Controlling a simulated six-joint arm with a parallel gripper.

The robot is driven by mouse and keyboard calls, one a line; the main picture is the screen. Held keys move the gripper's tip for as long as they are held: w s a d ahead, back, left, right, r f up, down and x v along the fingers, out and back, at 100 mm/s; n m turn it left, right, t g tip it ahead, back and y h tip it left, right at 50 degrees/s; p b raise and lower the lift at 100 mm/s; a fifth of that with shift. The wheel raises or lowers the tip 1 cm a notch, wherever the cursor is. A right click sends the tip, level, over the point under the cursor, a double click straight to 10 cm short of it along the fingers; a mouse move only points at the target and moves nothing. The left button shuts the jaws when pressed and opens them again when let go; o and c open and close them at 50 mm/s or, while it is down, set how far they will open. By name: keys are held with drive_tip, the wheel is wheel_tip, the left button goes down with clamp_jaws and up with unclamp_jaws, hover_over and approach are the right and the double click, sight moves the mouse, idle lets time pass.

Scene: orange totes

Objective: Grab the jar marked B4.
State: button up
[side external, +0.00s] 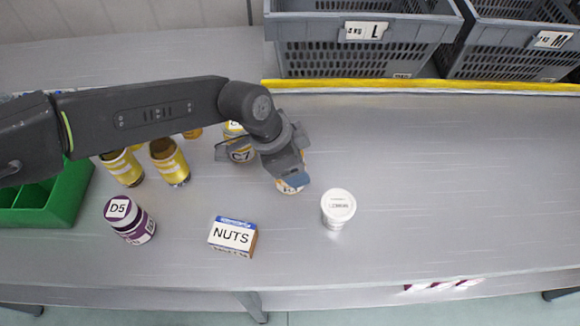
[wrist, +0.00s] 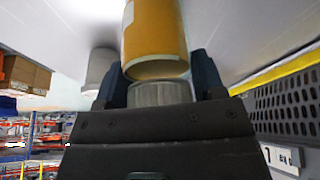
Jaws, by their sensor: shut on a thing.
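My gripper (side external: 289,180) is low over the middle of the table, shut on a yellow-orange jar (side external: 292,188). The gripper covers most of this jar in the side view. In the wrist view the jar (wrist: 155,32) is between the two fingers of my gripper (wrist: 160,88), with a grey round end toward the palm. I cannot read a B4 marking on it in either view. I cannot tell whether the jar touches the table.
A jar marked C7 (side external: 240,153) stands close left of my gripper. A white tub (side external: 338,208) is to the right, a NUTS box (side external: 232,236) and a D5 jar (side external: 130,220) nearer the front. Yellow-banded jars (side external: 170,163), a green bin (side external: 65,200) and grey crates (side external: 360,55) surround.

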drive_tip(key=shift+r, duration=0.1)
drive_tip(key=c, duration=0.5)
